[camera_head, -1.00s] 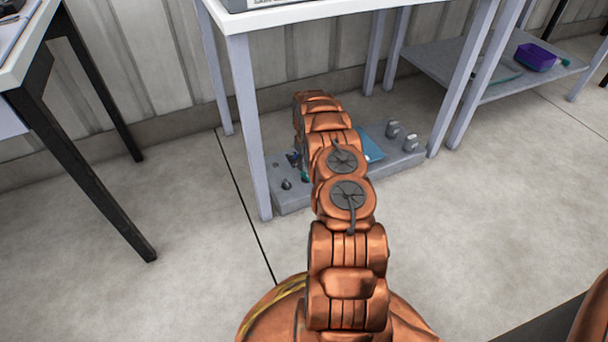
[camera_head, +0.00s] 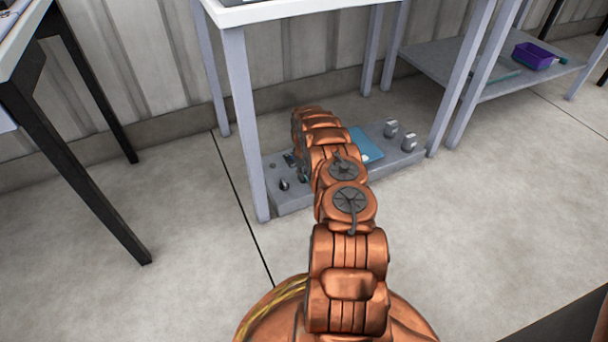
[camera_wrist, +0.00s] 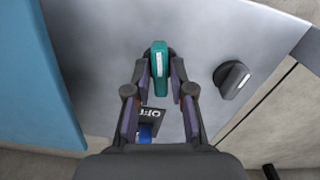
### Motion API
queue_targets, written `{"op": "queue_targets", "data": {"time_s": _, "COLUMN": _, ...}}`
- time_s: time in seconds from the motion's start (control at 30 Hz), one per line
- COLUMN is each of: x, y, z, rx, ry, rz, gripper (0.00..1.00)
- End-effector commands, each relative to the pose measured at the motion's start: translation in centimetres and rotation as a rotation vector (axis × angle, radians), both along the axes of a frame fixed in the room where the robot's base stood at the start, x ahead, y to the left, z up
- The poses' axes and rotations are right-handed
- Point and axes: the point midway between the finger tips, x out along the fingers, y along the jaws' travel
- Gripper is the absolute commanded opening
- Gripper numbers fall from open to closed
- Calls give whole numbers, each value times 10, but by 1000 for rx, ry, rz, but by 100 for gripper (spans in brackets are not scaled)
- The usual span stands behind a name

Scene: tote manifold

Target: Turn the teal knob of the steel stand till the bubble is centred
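The teal knob (camera_wrist: 159,68) is in the wrist view, standing on the grey steel plate of the stand (camera_wrist: 105,45). My gripper (camera_wrist: 161,72) reaches over the plate with one fingertip on each side of the knob. Narrow gaps seem to show between the fingertips and the knob, so it looks open around it. In the head view the stand (camera_head: 290,203) lies low under a white-topped table, and my arm hides the knob and the gripper. I cannot make out the bubble in either view.
A dark knob (camera_wrist: 232,78) stands right of the teal one. An OFF label (camera_wrist: 151,113) and a blue part (camera_wrist: 146,132) show between the fingers. A blue panel (camera_wrist: 35,80) is at left. The table (camera_head: 262,12) and its leg (camera_head: 245,120) stand close to my arm.

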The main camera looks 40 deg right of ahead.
Motion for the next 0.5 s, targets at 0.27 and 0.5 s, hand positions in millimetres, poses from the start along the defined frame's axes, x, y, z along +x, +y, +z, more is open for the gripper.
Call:
{"op": "queue_targets", "data": {"time_s": 0.27, "x": 0, "y": 0, "z": 0, "rx": 0, "ry": 0, "rz": 0, "gripper": 0}}
{"op": "queue_targets", "data": {"time_s": 0.5, "x": 0, "y": 0, "z": 1, "rx": 0, "ry": 0, "rz": -13, "gripper": 0}}
